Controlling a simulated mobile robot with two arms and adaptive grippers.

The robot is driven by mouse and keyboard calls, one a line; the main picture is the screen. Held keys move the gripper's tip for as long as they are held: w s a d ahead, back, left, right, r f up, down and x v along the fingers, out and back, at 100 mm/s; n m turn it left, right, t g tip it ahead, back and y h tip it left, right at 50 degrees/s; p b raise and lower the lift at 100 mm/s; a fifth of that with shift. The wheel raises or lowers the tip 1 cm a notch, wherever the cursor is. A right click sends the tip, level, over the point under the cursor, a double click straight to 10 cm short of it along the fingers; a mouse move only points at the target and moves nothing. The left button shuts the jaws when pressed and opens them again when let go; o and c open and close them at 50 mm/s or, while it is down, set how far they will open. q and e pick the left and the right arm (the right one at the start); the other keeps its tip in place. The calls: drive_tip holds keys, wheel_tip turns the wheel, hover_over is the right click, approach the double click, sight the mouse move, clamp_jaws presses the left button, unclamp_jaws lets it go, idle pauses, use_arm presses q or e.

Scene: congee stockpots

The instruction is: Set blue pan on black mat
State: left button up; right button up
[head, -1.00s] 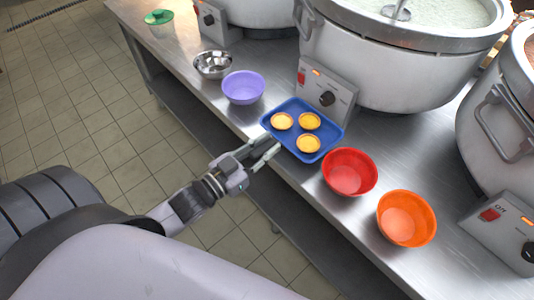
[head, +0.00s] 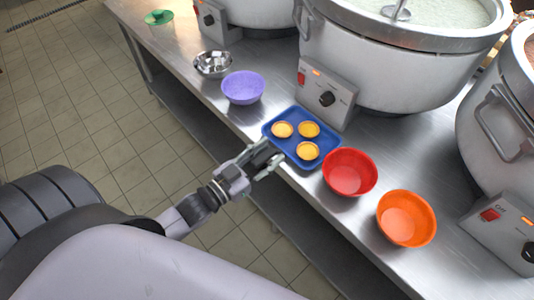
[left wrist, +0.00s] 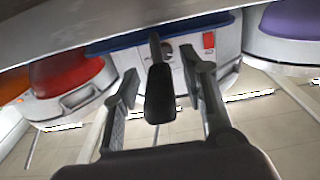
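The blue pan (head: 328,138) is a shallow rectangular tray holding three yellow tarts (head: 307,151). It rests on the metal counter near the front edge, and its blue underside rim shows in the left wrist view (left wrist: 120,42). Its dark handle (left wrist: 160,92) points out over the counter edge towards my left gripper (head: 268,163). In the left wrist view the two fingers of my left gripper (left wrist: 165,95) stand apart on either side of the handle, with gaps. No black mat shows; whether one lies under the pan is hidden. My right gripper is not in view.
A red bowl (head: 350,173) stands close to the pan's right, with an orange bowl (head: 405,219) beyond. A purple bowl (head: 243,88) and a steel bowl (head: 213,64) stand to the left. A large stockpot cooker (head: 390,70) stands close behind the pan.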

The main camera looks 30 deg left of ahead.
use_arm(q)
drive_tip(key=shift+s, duration=0.1)
drive_tip(key=b+v, duration=0.1)
drive_tip(key=v, duration=1.1)
drive_tip(key=s+a+f+n+g+y, duration=0.1)
drive_tip(key=a+f+g+y, duration=0.1)
drive_tip(key=f, duration=0.8)
drive_tip(key=a+f+n+g+y, duration=0.1)
drive_tip(key=a+f+g+y, duration=0.15)
drive_tip(key=f, duration=0.75)
drive_tip(key=s+f+g, duration=0.3)
drive_tip(key=s+f, duration=0.3)
drive_tip(key=f, duration=0.5)
drive_tip(key=s+d+f+g+y, duration=0.1)
drive_tip(key=s+f+g, duration=0.3)
drive_tip(key=f, duration=0.8)
drive_tip(key=shift+s+d, duration=0.35)
drive_tip(key=shift+s, duration=0.65)
drive_tip(key=shift+o, duration=0.4)
drive_tip(key=s+d+f+g, duration=0.4)
drive_tip(key=s+f, duration=0.3)
drive_tip(key=s, duration=0.3)
drive_tip(key=shift+y, duration=0.35)
drive_tip(key=shift+s+f+g, duration=0.2)
drive_tip(key=shift+s+g, duration=0.1)
drive_tip(key=shift+g, duration=0.05)
drive_tip(key=shift+w, duration=0.1)
